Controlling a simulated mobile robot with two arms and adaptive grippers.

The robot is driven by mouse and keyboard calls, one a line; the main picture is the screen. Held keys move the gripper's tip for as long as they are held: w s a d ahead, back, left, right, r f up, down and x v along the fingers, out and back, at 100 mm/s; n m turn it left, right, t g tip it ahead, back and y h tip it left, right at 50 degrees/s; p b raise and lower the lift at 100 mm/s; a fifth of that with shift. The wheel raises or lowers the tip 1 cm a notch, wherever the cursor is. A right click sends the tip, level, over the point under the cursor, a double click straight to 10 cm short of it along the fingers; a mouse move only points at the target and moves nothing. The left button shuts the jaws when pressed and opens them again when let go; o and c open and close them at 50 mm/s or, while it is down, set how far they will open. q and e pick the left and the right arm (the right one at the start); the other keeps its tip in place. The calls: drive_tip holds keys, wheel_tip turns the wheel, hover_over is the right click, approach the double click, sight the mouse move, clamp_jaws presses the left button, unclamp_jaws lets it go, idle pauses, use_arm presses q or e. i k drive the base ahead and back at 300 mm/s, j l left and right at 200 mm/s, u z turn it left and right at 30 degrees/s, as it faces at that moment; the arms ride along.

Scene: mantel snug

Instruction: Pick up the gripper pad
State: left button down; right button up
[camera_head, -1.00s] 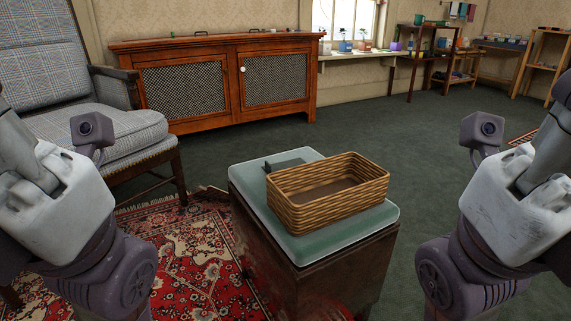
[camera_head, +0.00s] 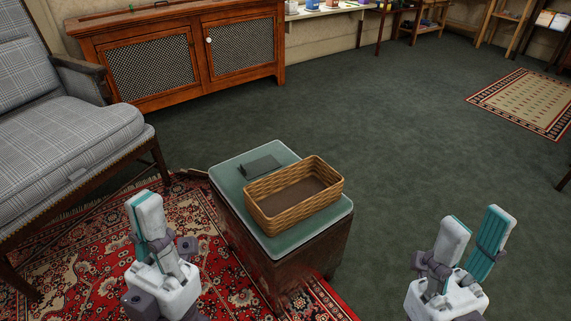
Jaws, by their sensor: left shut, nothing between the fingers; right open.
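A small dark grey-green flat piece (camera_head: 260,166), which looks like the gripper pad, lies on the green top of a small wooden stand (camera_head: 285,243). It is just behind the wicker basket (camera_head: 295,205), near the stand's back left part. Its far edge is clear, and the basket's rim is close to its near side. My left gripper (camera_head: 144,203) is shut and empty, pointing up over the red rug, left of the stand. My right gripper (camera_head: 476,220) is open and empty, pointing up over the carpet, right of the stand. Both are apart from the pad.
The basket looks empty and takes up much of the stand's top. A plaid armchair (camera_head: 65,140) stands at the left, partly over the patterned red rug (camera_head: 80,245). A wooden cabinet (camera_head: 180,55) is at the back. The green carpet (camera_head: 400,120) to the right is open.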

sight(256, 169)
drive_tip(key=i+j+z, duration=0.15)
drive_tip(key=j+z, duration=0.15)
drive_tip(key=i+j+z, duration=0.1)
drive_tip(key=j+z, duration=0.2)
drive_tip(key=j, duration=0.15)
drive_tip(key=i+j+z, duration=0.1)
drive_tip(key=j+z, duration=0.25)
drive_tip(key=i+j+z, duration=0.1)
drive_tip(key=j, duration=2.15)
drive_tip(key=i+z, duration=0.05)
drive_tip(key=i, duration=0.05)
